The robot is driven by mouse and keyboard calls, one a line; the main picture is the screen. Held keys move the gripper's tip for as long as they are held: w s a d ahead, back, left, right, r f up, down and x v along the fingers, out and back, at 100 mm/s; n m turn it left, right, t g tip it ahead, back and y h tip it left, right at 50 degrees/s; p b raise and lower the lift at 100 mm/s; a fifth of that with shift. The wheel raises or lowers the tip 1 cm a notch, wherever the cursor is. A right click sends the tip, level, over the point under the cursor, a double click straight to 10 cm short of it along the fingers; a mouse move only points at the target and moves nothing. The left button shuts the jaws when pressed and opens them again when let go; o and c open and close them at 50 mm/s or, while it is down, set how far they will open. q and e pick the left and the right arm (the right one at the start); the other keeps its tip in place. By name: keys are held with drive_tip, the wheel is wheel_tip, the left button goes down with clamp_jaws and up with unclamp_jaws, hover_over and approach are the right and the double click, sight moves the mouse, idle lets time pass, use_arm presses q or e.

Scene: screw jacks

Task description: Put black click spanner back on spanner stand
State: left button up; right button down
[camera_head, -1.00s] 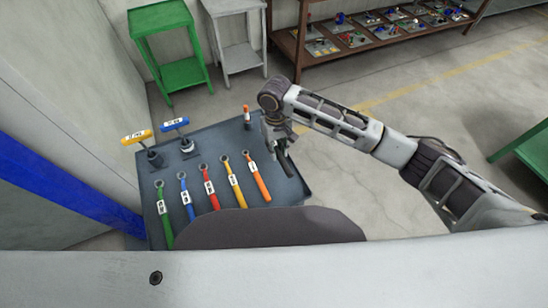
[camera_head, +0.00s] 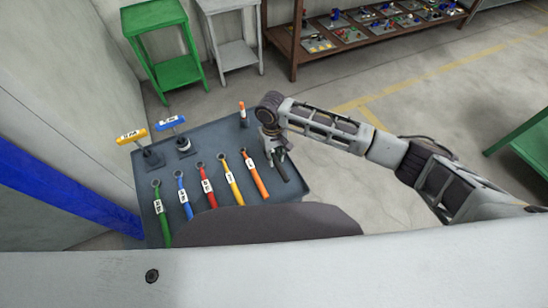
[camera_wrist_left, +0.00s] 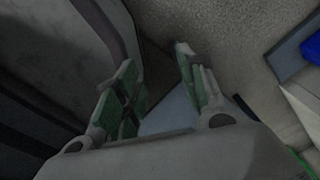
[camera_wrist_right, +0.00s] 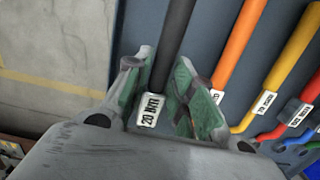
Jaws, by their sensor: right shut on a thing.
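The black click spanner (camera_head: 281,169), with a white label, is in my right gripper (camera_head: 273,147), at the right side of the blue-grey spanner stand (camera_head: 302,187). In the right wrist view the black handle (camera_wrist_right: 175,40) runs between the fingers of my right gripper (camera_wrist_right: 163,92), shut on it near the label. The handle lies roughly parallel to the orange spanner (camera_head: 256,175). The picture does not show clearly whether it touches the stand's surface. My left gripper (camera_wrist_left: 155,65) shows only in the left wrist view, with its fingers apart and nothing between them.
Yellow (camera_head: 233,184), red (camera_head: 207,187), blue (camera_head: 184,196) and green (camera_head: 162,215) spanners lie in a row on the stand. Yellow (camera_head: 131,136) and blue (camera_head: 171,123) T-handled tools stand at its back left. A wall is on the left; open floor (camera_head: 360,190) is on the right.

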drive_tip(key=shift+f, duration=0.75)
use_arm(q)
drive_tip(key=shift+s+f, duration=0.1)
drive_tip(key=shift+s, duration=0.7)
drive_tip(key=shift+w, duration=0.1)
use_arm(e)
drive_tip(key=shift+f, duration=0.1)
drive_tip(key=c, duration=1.6)
unclamp_jaws()
drive_tip(key=shift+f, duration=0.1)
drive_tip(key=shift+c, duration=0.2)
drive_tip(key=o, duration=0.4)
drive_tip(key=shift+o, duration=0.2)
use_arm(q)
drive_tip(key=shift+w+a, duration=0.15)
drive_tip(key=shift+w, duration=0.75)
